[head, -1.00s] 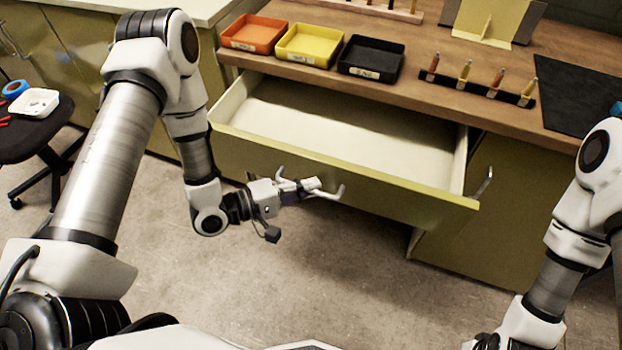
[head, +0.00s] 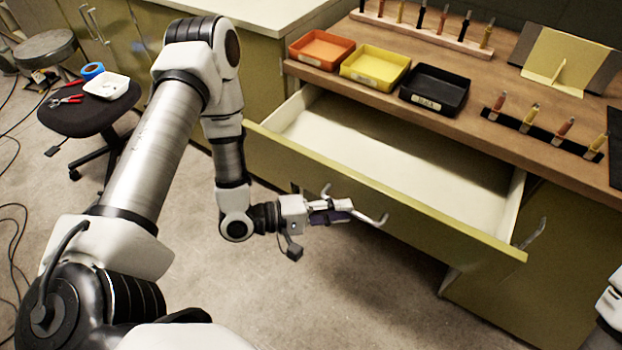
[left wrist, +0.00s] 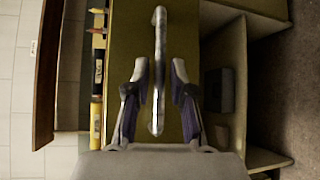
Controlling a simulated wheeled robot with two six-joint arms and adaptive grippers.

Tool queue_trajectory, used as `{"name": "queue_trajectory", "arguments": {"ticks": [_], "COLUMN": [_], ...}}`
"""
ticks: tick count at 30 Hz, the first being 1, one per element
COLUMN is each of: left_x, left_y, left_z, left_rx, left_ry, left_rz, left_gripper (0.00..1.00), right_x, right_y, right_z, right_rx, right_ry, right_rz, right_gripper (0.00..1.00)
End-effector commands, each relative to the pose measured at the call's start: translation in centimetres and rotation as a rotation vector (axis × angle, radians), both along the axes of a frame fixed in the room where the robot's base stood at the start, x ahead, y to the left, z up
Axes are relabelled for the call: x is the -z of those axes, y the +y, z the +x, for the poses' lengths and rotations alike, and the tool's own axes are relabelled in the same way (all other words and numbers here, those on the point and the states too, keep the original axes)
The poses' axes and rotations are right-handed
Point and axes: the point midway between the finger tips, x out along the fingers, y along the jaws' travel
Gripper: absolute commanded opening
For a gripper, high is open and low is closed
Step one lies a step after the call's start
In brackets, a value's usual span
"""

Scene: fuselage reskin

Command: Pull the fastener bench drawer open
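The fastener bench drawer (head: 400,222) has an olive front and a pale, empty interior, and it stands pulled well out from under the wooden top. Its metal bar handle (head: 380,219) is partly hidden by my left gripper (head: 345,212). In the left wrist view the handle (left wrist: 159,60) runs lengthwise between the two fingers of my left gripper (left wrist: 157,88). A gap shows on both sides of the bar, so the fingers are open around it. My right gripper is out of view; only a bit of that arm shows at the right edge.
Orange (head: 321,50), yellow (head: 375,67) and black (head: 434,89) trays stand on the bench top (head: 480,130) above the drawer. A black stool (head: 90,112) holding tools stands at the left. Another handle (head: 534,234) is beside the drawer's right end. Floor in front is clear.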

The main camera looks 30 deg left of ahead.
Motion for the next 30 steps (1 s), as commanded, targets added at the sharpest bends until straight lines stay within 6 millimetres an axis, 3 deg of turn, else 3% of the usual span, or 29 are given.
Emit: {"name": "queue_trajectory", "arguments": {"ticks": [6, 15, 30], "left_x": [-0.7, -1.3, -1.3], "left_y": [3.3, 6.2, 6.7], "left_z": [-2.7, -5.4, -6.1], "left_rx": [-0.010, -0.007, -0.001], "left_ry": [-0.001, -0.003, -0.001], "left_rz": [-0.004, -0.003, -0.001], "left_gripper": [0.23, 0.23, 0.23], "right_x": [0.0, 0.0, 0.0], "right_y": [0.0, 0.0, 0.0], "right_z": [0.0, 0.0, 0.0], "right_rx": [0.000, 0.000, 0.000], "right_ry": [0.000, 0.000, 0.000], "right_rz": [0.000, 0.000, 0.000], "right_gripper": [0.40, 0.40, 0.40]}}
